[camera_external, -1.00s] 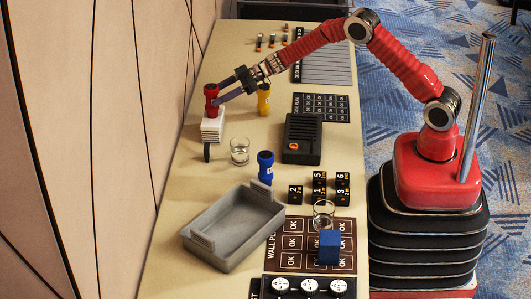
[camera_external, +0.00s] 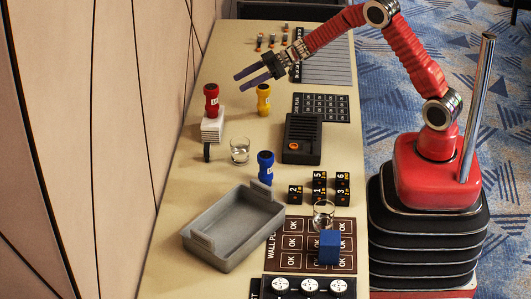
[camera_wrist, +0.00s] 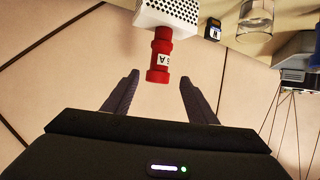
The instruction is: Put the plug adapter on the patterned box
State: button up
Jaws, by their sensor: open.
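The likely plug adapter is a red, waisted cylinder (camera_external: 211,101) with a white label, standing upright on the white box (camera_external: 211,130) near the wall. In the wrist view the red adapter (camera_wrist: 160,52) touches the box (camera_wrist: 170,12), whose white face carries a pattern of dark dots. My gripper (camera_external: 238,82) is open and empty, above and to the right of the adapter. In the wrist view its fingers (camera_wrist: 160,78) are spread either side of the adapter, with a gap on both sides.
Similar yellow (camera_external: 263,100) and blue (camera_external: 265,167) pieces stand nearby. A clear glass (camera_external: 239,151) is right of the box, and a small dark item (camera_external: 207,152) stands in front of it. A black device (camera_external: 302,139) and grey tray (camera_external: 205,242) are farther off.

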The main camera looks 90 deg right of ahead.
dwell(0.4)
notch_tip(320, 180, up, 12)
jog(key=s+a+m+t+h, duration=0.1)
jog(key=s+m+h, duration=0.1)
jog(key=h, duration=0.3)
jog(key=s+a+r+m+g+h, duration=0.1)
jog(key=s+a+r+m+h, duration=0.2)
jog(key=s+r, duration=0.5)
jog(key=s+a+f+g+y, duration=0.1)
jog(key=s+a, duration=0.4)
jog(key=s, duration=0.6)
jog(key=s+a+f+g+y, duration=0.1)
jog(key=s+a+f+g, duration=0.2)
jog(key=s+a, duration=0.3)
jog(key=s+a+f+g, duration=0.2)
jog(key=s+a, duration=0.4)
jog(key=s, duration=1)
jog(key=shift+a+f+g+y, duration=0.25)
jog(key=shift+f+g+y, duration=0.15)
jog(key=shift+f, duration=0.1)
